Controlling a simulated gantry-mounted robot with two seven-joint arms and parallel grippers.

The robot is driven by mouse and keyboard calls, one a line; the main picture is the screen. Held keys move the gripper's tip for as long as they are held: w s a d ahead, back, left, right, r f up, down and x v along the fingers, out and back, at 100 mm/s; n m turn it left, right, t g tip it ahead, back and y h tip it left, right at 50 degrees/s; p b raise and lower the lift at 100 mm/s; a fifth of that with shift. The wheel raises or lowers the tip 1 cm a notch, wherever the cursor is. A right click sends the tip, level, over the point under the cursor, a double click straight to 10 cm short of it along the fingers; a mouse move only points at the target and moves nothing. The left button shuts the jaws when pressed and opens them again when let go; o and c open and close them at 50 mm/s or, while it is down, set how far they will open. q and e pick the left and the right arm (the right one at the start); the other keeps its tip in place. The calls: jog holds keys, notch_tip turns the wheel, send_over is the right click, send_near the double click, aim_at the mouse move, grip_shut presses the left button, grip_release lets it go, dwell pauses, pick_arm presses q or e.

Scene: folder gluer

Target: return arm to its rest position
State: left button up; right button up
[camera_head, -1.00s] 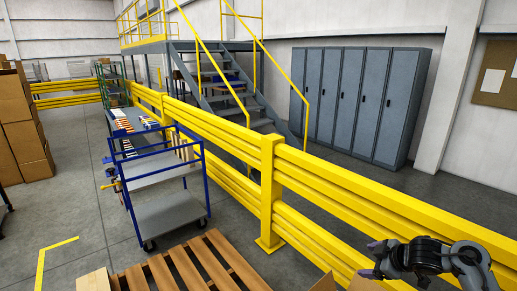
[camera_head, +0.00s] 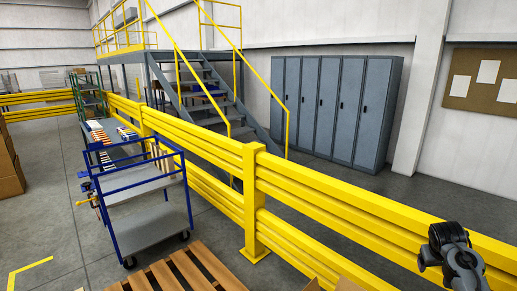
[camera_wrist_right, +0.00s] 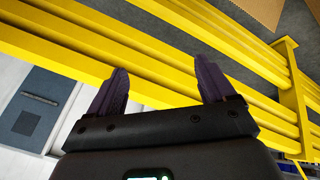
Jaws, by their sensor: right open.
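My right arm (camera_head: 455,262) shows at the lower right of the head view, in front of the yellow guard rail. Its fingers cannot be made out there. In the right wrist view my right gripper (camera_wrist_right: 163,78) has its two dark purple fingers spread wide apart, with nothing between them. Yellow rail beams pass behind the fingers. I cannot tell how far the gripper is from the rail. My left gripper is not in view.
A yellow guard rail (camera_head: 251,190) runs diagonally across the scene. A blue cart (camera_head: 150,215) and a wooden pallet (camera_head: 180,272) stand on its near side. Grey lockers (camera_head: 335,105) and stairs stand behind it.

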jog(key=s+a+f+n+y, duration=0.1)
jog(key=s+a+f+n, duration=0.1)
jog(key=s+a+f, duration=0.6)
jog(key=s+a+f+n, duration=0.2)
jog(key=s+a+f, duration=0.3)
jog(key=a+f, duration=0.6)
jog(key=s+a+r+n+y, duration=0.1)
jog(key=s+a+y, duration=0.1)
jog(key=s+a, duration=0.9)
jog(key=s+a+y, duration=0.2)
jog(key=s+a, duration=0.5)
jog(key=s, duration=0.9)
notch_tip(320, 180, down, 16)
jog(key=b, duration=1.7)
notch_tip(320, 180, up, 38)
jog(key=p, duration=3.8)
jog(key=shift+w, duration=0.4)
